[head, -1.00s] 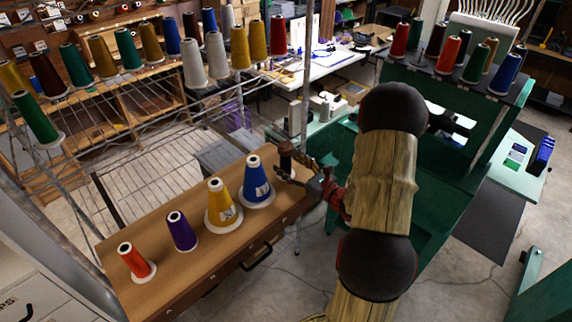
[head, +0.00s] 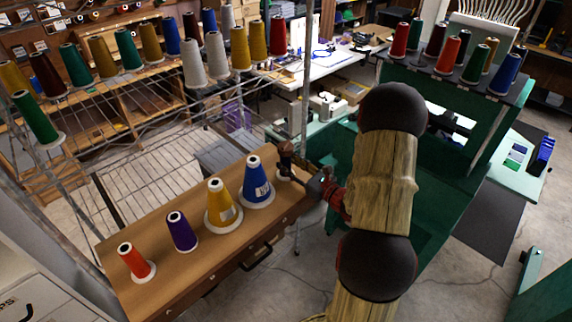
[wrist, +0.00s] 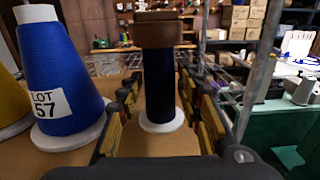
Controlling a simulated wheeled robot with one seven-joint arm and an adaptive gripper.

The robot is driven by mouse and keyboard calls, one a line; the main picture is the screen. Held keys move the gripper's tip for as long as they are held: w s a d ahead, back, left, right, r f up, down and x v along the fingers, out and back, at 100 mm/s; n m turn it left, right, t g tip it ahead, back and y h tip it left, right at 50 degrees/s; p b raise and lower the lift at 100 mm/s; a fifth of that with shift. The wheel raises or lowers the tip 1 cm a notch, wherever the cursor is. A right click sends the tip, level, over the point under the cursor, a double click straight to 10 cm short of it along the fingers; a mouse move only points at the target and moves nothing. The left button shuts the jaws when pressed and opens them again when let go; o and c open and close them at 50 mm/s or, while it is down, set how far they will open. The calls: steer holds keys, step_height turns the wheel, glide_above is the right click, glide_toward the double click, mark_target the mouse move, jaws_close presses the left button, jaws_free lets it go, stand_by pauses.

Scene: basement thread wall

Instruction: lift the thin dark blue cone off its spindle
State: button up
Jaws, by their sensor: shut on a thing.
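The thin dark blue cone (wrist: 160,90) stands upright between my fingers in the wrist view, with a white round base (wrist: 162,122) at its foot. A brown block-like piece (wrist: 155,33) covers its top. In the head view the cone (head: 285,158) is small and dark at the right end of the wooden tabletop, partly hidden by my gripper (head: 292,172). My gripper, also in the wrist view (wrist: 160,95), is shut on the cone, one finger on each side. Its spindle is hidden, and I cannot tell whether the base is clear of the tabletop.
A wide blue cone (head: 256,180) labelled LOT 57 stands close on the left. Yellow (head: 220,202), purple (head: 181,232) and red-orange (head: 133,261) cones follow along the tabletop (head: 190,270). A metal post (head: 306,75) and wire rack (head: 140,160) stand behind.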

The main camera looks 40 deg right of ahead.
mark_target(287, 144)
steer(key=shift+c, duration=0.8)
steer(key=shift+r+p, duration=2.6)
steer(key=shift+r, duration=1.25)
steer(key=shift+r+p, duration=1.25)
steer(key=shift+r, duration=0.75)
